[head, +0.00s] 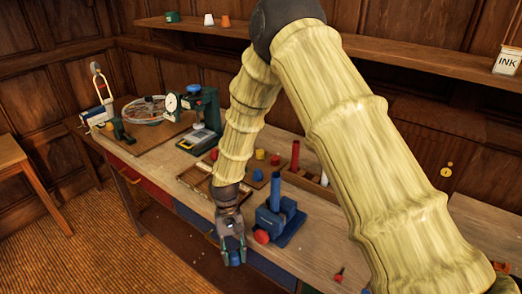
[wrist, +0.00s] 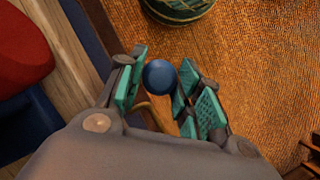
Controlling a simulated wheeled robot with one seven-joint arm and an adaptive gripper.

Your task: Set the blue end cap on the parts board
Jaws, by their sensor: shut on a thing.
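My gripper (head: 232,250) hangs at the front edge of the bench, beyond the bench top and over the floor. In the wrist view its teal-padded fingers (wrist: 158,95) are closed around the blue end cap (wrist: 159,77), which shows as a round blue face between the fingertips. The cap is hidden by the fingers in the head view. A dark board (head: 244,173) with several small coloured caps lies on the bench behind my gripper, partly hidden by my arm; it looks like the parts board. My gripper is apart from it.
A blue vise (head: 277,222) with an upright blue tube and a red knob (head: 262,237) stands right of my gripper. A red tube (head: 295,156) stands behind it. A shallow wooden tray (head: 195,178) lies left. A green-bodied press (head: 205,118) stands further back.

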